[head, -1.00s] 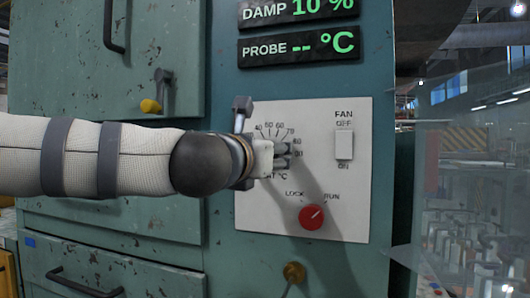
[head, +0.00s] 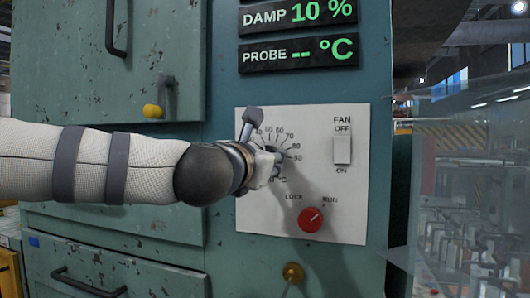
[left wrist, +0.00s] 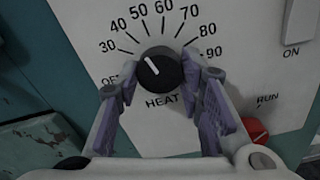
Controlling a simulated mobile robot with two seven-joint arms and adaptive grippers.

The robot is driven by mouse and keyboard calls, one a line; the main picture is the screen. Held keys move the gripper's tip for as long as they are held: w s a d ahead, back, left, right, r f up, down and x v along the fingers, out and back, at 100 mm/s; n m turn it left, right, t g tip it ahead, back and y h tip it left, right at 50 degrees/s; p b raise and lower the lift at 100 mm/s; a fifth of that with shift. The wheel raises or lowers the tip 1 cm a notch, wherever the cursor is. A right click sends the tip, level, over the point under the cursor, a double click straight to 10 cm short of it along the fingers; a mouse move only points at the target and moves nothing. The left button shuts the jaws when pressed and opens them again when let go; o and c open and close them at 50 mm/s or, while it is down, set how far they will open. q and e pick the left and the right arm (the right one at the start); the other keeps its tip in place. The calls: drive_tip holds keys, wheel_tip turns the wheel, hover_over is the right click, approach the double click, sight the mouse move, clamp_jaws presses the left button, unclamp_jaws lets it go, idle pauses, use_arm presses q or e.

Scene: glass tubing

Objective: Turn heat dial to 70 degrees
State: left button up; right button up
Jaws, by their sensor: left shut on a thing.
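The heat dial (left wrist: 160,68) is a round black knob with a white pointer line, on a white panel printed with 30 to 90. Its pointer leans up and left, roughly between 40 and 50. My left gripper (left wrist: 153,78) has one finger on each side of the dial and is shut on it. In the head view my left gripper (head: 275,160) is against the panel (head: 260,212) and hides most of the dial. My right gripper is not in view.
A red LOCK/RUN knob (head: 311,219) sits below the dial, and a white FAN switch (head: 342,150) to its right. Displays above read DAMP 10 % (head: 298,13) and PROBE -- °C (head: 298,52). A brass knob (head: 292,272) is below the panel.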

use_arm(q)
drive_tip(key=shift+r+m+p, duration=0.15)
drive_tip(key=shift+m+p, duration=1.55)
drive_tip(key=shift+m, duration=4.5)
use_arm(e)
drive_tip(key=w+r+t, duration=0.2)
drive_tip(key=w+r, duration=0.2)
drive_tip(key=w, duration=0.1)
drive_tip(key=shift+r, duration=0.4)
use_arm(q)
drive_tip(key=o, duration=1.2)
drive_tip(key=shift+c, duration=0.2)
